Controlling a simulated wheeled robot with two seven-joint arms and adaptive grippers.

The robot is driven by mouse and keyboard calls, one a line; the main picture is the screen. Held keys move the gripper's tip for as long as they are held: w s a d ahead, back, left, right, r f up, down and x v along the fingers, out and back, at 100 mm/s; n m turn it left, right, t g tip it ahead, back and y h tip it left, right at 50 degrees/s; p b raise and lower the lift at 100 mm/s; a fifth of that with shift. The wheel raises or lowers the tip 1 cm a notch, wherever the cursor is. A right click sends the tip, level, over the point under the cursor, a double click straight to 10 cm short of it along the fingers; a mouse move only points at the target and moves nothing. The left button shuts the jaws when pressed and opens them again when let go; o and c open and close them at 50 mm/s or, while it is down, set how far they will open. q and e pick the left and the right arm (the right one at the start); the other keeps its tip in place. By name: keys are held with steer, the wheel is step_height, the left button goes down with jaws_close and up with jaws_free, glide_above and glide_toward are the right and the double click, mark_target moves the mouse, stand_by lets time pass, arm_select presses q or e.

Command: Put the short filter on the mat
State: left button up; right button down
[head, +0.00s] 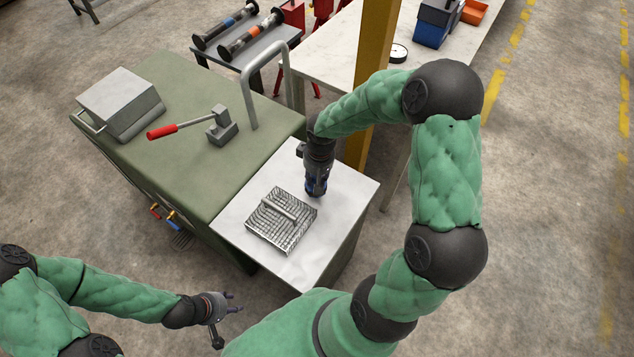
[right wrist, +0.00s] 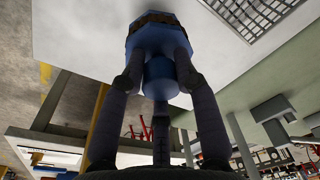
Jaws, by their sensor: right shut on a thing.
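My right gripper (head: 317,178) points down over the white top, shut on a blue faceted piece, which I take to be the short filter (right wrist: 157,38). My left gripper (head: 228,318) is open and empty, low at left.
The white top (head: 345,205) has free room around the ribbed square. A green cabinet (head: 180,100) adjoins it, with a red-handled lever (head: 190,125), a grey box (head: 120,100) and a bent grey pipe (head: 262,65). A yellow post (head: 372,60) stands behind my right arm. Flanged spools (head: 245,38) lie behind.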

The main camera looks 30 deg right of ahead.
steer(key=shift+w+d+f, duration=0.2)
steer(key=shift+f, duration=0.15)
steer(key=shift+w+d+f+b, duration=0.1)
steer(key=shift+f+b, duration=0.3)
steer(key=shift+f, duration=0.5)
steer(key=shift+w+d+f+b, duration=0.1)
steer(key=shift+f+b, duration=0.3)
steer(key=shift+f, duration=0.45)
steer(key=shift+f, duration=0.2)
steer(key=c, duration=0.9)
jaws_free()
steer(key=shift+r, duration=0.1)
